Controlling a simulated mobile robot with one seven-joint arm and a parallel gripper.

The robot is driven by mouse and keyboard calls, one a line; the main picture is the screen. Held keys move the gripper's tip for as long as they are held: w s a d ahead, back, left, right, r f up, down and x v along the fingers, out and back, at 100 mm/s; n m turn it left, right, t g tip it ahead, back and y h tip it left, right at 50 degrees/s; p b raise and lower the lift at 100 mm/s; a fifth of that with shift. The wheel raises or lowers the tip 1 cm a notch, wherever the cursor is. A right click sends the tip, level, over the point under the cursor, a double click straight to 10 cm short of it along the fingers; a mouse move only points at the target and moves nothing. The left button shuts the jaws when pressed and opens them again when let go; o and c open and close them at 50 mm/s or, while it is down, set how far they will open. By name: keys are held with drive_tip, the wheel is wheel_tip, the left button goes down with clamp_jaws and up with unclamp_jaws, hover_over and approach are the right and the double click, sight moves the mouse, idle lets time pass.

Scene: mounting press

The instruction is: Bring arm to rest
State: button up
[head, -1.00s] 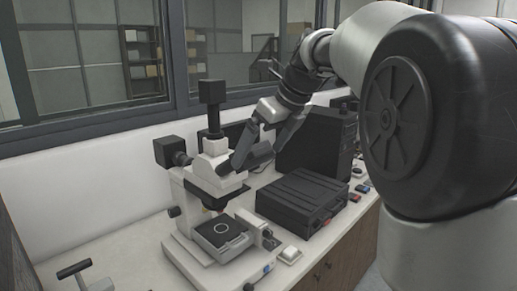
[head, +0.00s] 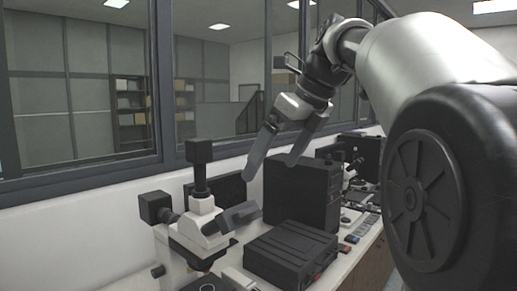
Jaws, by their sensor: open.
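My gripper (head: 269,165) is in the middle of the head view, at the end of my raised arm. Its two dark fingers point down and to the left and are spread apart, with nothing between them. It hangs above the bench, in front of the window wall and above the black case. A white microscope (head: 205,225) with black camera parts stands at the lower left, clear of the fingers. The lower part of the microscope is cut off by the bottom edge of the view.
A tall black box (head: 300,192) stands behind a flat black case (head: 290,250) on the bench. A dark screen (head: 220,192) stands behind the microscope. More equipment (head: 358,160) stands at the bench's far end. A large window (head: 80,90) runs along the back wall.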

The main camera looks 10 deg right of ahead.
drive_tip(key=shift+v, duration=1)
drive_tip(key=shift+s, duration=0.1)
drive_tip(key=s+a+f+n+h, duration=0.1)
drive_tip(key=s+f+n, duration=0.9)
drive_tip(key=f+n, duration=0.2)
drive_tip(key=s+a+f+n+h, duration=0.2)
drive_tip(key=s+f+n, duration=0.8)
drive_tip(key=f+n, duration=0.3)
drive_tip(key=n, duration=0.3)
drive_tip(key=shift+s+n+t+h, duration=0.3)
drive_tip(key=shift+s+n, duration=0.05)
drive_tip(key=shift+n, duration=0.05)
